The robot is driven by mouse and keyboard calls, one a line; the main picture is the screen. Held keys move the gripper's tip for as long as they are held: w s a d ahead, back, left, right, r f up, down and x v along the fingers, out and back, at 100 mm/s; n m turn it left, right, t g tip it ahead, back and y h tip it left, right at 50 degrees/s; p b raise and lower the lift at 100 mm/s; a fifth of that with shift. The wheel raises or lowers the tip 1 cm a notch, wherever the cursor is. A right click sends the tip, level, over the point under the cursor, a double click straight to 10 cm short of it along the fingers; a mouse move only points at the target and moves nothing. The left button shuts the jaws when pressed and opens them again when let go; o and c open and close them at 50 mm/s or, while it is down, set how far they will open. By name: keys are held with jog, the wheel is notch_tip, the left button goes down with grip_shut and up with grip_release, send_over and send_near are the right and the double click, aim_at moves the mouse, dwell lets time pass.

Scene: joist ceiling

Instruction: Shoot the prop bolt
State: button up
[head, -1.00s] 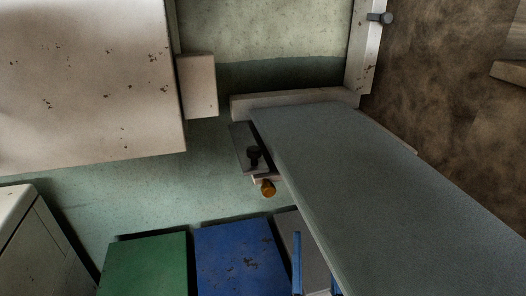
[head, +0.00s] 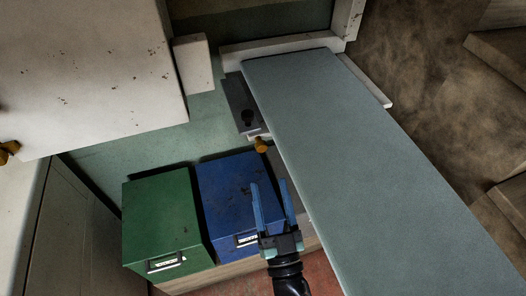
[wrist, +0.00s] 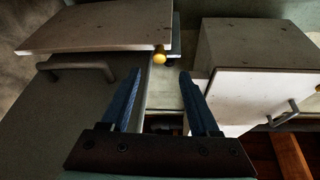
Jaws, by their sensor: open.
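A long grey-green board (head: 365,165) runs from the wall toward the lower right in the head view. At its left edge, near the wall, is a dark plate (head: 235,95) with a black knob (head: 247,117). Just below is a brass-yellow knob (head: 261,146) on a pale fitting, apparently the bolt; its shaft is mostly hidden. The yellow knob also shows in the wrist view (wrist: 159,57). My gripper (head: 270,190) has two blue fingers, open and empty. It is below the yellow knob in the head view, apart from it.
A green box (head: 160,215) and a blue box (head: 235,190) with labelled fronts stand left of the board. A large white cabinet (head: 90,70) hangs at upper left. The wrist view shows a white cabinet with a handle (wrist: 260,95) at right and a grey panel with a handle (wrist: 80,75) at left.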

aim_at(262, 151)
jog(key=x, duration=0.8)
jog(key=shift+c, duration=0.4)
grip_shut()
dwell(0.8)
